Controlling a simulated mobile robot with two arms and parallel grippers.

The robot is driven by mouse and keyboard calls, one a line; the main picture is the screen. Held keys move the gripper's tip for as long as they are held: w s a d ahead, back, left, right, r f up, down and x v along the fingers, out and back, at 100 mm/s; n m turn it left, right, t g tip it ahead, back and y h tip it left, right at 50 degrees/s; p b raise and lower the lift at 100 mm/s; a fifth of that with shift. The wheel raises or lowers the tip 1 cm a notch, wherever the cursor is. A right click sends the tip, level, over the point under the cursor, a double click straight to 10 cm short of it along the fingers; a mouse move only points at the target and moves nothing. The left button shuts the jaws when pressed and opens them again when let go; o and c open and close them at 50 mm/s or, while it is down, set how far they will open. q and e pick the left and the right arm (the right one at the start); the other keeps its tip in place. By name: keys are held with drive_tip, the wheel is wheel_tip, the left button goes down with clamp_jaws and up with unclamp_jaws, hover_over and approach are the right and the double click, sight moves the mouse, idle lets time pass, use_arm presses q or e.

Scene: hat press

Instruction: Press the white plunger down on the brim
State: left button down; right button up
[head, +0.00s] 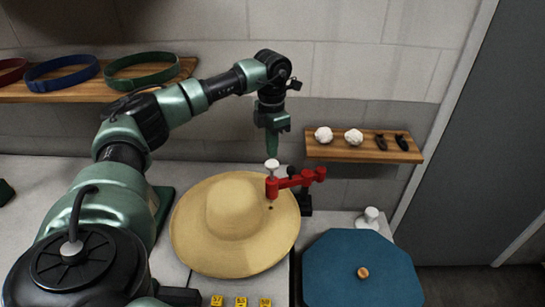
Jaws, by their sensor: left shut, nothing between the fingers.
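A wide straw hat (230,196) lies on the table with its brim (240,258) spread flat. A red press arm (295,182) reaches over the right side of the brim. The white plunger (272,164) stands upright on top of its left end, and a thin tip shows below the red arm close to the brim. My left gripper (272,148) points straight down with its fingers shut and empty. In this view it is right above the plunger, with a small gap that is hard to judge. My right gripper is not in view.
A blue octagonal lid (361,272) with a wooden knob lies at the front right, with a white knobbed piece (371,213) behind it. A wooden shelf (362,150) holds small white and black items. Another shelf (90,90) holds hat bands. Yellow tags (240,301) lie in front.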

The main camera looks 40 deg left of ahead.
use_arm(q)
wheel_tip(320, 180, up, 5)
drive_tip(key=p, duration=0.3)
idle(0.7)
